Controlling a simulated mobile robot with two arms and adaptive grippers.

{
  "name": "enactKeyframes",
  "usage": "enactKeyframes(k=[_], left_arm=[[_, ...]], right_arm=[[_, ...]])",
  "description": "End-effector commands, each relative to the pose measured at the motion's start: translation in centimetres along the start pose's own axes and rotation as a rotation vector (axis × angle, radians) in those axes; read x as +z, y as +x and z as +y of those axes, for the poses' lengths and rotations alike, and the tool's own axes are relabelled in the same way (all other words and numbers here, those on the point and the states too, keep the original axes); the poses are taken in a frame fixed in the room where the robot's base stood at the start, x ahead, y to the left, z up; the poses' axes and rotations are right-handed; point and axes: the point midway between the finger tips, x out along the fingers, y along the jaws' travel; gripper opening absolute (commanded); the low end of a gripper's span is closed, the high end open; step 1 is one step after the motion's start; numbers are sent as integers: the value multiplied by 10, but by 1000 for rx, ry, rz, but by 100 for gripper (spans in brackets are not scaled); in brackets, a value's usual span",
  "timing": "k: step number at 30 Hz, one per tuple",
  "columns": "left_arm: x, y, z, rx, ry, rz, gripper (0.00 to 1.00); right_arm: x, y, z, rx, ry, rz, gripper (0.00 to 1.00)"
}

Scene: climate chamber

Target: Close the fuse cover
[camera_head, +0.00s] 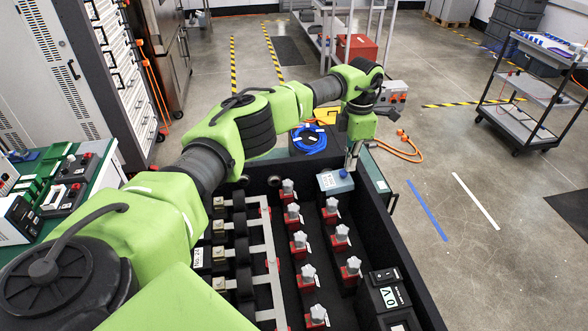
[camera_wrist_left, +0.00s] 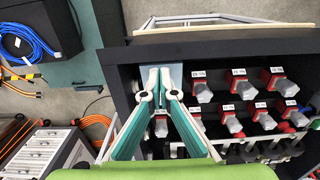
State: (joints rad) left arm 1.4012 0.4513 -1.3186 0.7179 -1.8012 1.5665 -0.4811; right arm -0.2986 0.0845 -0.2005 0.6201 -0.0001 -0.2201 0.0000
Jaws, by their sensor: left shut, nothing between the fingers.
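My left gripper (camera_head: 351,166) reaches in from above at the far end of a black open-topped box (camera_head: 385,215). In the wrist view my left gripper (camera_wrist_left: 160,80) shows its two teal fingers converging, shut and empty. A small blue-grey piece that looks like the fuse cover (camera_head: 335,183) sits just below and beside the fingertips, with a blue label on it. It also shows in the wrist view (camera_wrist_left: 175,72) as a pale panel behind the fingertips, partly hidden. I cannot tell whether the fingers touch it or how far open it is. My right gripper is not in view.
Two rows of red-based grey knobs (camera_head: 340,235) stand beside the cover, inside the box walls. A black switch unit (camera_head: 388,295) is at the near right. A blue cable coil (camera_head: 308,138) lies beyond the box. A grey cart (camera_head: 525,95) stands apart at right.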

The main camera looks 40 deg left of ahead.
Motion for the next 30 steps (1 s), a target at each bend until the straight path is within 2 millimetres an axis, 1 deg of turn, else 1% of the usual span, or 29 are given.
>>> enactKeyframes(k=[7,20,30], left_arm=[[0,2,0,1,0,0,0],[0,2,0,1,0,0,0],[0,-12,0,1,0,0,0]], right_arm=[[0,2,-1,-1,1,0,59],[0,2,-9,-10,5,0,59],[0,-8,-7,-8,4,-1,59]])
